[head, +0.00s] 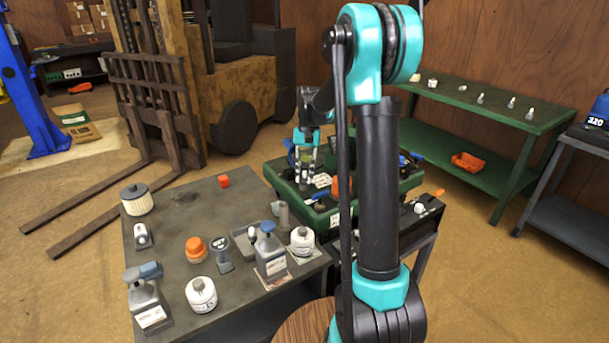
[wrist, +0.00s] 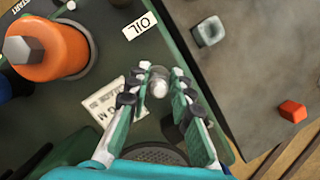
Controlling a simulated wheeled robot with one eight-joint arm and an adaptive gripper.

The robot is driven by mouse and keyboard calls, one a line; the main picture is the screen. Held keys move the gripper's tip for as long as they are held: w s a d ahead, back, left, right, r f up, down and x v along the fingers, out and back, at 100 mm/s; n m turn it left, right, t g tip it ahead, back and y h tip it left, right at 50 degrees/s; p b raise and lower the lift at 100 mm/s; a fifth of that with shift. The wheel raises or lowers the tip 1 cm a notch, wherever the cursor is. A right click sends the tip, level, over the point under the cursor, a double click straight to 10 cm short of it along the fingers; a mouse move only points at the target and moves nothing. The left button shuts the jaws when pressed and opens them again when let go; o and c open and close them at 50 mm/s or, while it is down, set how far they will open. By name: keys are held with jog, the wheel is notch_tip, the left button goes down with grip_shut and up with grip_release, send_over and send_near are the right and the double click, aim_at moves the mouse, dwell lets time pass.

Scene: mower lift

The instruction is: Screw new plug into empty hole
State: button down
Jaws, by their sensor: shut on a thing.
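My gripper (head: 306,160) is over the green mower body (head: 272,179) in the head view, pointing down. In the wrist view my gripper (wrist: 160,84) is shut on a small silver-grey plug (wrist: 159,88), held between the fingertips. The plug is over the green deck (wrist: 190,52), just below the white OIL label (wrist: 140,26). The empty hole cannot be made out; the plug and fingers may cover it. I cannot tell whether the plug touches the deck.
A large orange cap (wrist: 48,52) stands left of the fingers. A dark table (head: 190,215) with filters, bottles and an orange block (head: 223,181) is beside the mower. A green bench (head: 550,120) with several small plugs stands at the back right. A forklift (head: 175,80) is behind.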

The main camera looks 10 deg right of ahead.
jog(key=m+t+y, duration=0.1)
jog(key=m, duration=0.5)
jog(key=shift+w+a, duration=0.1)
jog(key=m+t, duration=0.1)
jog(key=m, duration=0.2)
jog(key=m+t+y, duration=0.1)
jog(key=m, duration=0.2)
jog(key=shift+w+a+m, duration=0.1)
jog(key=shift+w+m, duration=0.05)
jog(key=shift+m, duration=0.15)
jog(key=c, duration=1.3)
grip_release()
jog(key=shift+o, duration=0.2)
